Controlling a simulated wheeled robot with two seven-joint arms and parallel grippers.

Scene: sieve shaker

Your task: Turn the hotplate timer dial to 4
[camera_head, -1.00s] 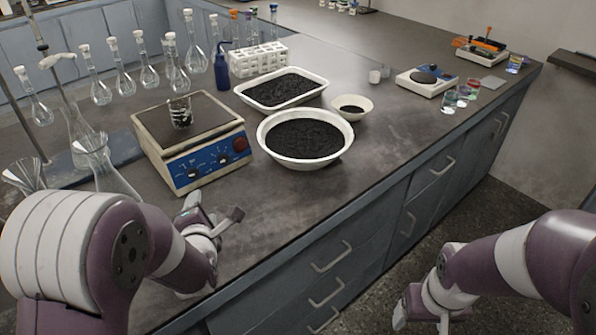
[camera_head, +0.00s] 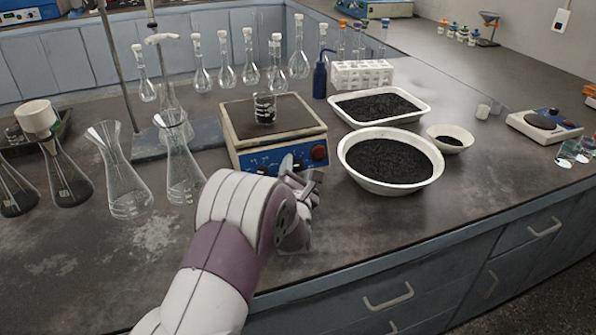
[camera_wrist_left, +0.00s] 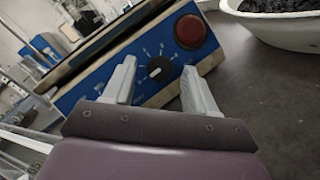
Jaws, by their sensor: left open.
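The hotplate (camera_head: 272,122) stands on the bench with a small beaker (camera_head: 264,108) of dark material on its top. Its blue front panel carries dials and a red button (camera_head: 318,153). In the left wrist view, a black timer dial (camera_wrist_left: 157,67) with a white pointer and printed marks shows on the panel (camera_wrist_left: 110,76), with the red button (camera_wrist_left: 190,31) to its upper right. My left gripper (camera_head: 303,180) is just in front of the panel and hides part of it. In the wrist view its open fingers (camera_wrist_left: 160,85) point at the panel, with the dial between and beyond them, apparently untouched.
A round white bowl (camera_head: 428,176) of black granules stands right of the hotplate, near my left gripper. A rectangular tray (camera_head: 424,117) lies behind it. Glass flasks (camera_head: 180,165) stand on the left. The bench front (camera_head: 400,220) is clear.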

